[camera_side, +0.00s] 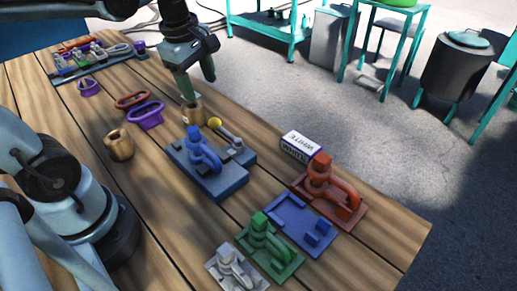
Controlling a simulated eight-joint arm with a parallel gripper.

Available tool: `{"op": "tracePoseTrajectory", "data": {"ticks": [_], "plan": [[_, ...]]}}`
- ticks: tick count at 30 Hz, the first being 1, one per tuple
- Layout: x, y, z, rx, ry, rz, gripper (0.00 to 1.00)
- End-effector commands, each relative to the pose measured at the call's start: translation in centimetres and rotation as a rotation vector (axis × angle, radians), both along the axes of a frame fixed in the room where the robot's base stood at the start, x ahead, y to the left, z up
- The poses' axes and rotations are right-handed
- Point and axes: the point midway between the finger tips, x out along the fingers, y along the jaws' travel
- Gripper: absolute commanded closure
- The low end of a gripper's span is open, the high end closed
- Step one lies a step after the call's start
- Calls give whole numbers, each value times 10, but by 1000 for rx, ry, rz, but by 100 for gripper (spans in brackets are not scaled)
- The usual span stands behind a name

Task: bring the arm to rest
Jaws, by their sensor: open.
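My gripper (199,87) hangs at the top middle of the view, fingers pointing down and spread apart, with nothing seen between them. One fingertip is close above or at a brass-coloured cup-like part (194,117) on the wooden table; I cannot tell whether they touch. A blue fixture (219,179) with a yellow-knobbed lever (215,123) stands just in front of that part. No cable reel can be clearly made out.
A second brass part (119,146), a purple ring (146,115) and a brown ring (131,99) lie left. A tray (97,68) holds parts at the back left. A white box (301,146) and red (337,205), blue (285,215), green (263,260) and grey (235,272) fixtures stand right.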

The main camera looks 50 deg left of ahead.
Motion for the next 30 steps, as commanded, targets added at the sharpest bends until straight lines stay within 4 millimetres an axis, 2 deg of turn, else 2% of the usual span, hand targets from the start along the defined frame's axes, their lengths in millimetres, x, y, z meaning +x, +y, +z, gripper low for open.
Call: {"op": "tracePoseTrajectory", "data": {"ticks": [5, 8, 14, 21, 25, 30], "plan": [[-1, -2, -1, 8, -7, -37, 40], [-3, -7, -2, 36, -33, -161, 40], [-10, -24, -9, 172, -125, -625, 40], [-17, -45, -19, 415, -227, -1203, 40], [-20, -53, -23, 544, -258, -1444, 40], [-22, -59, -26, 652, -275, -1618, 40]]}}
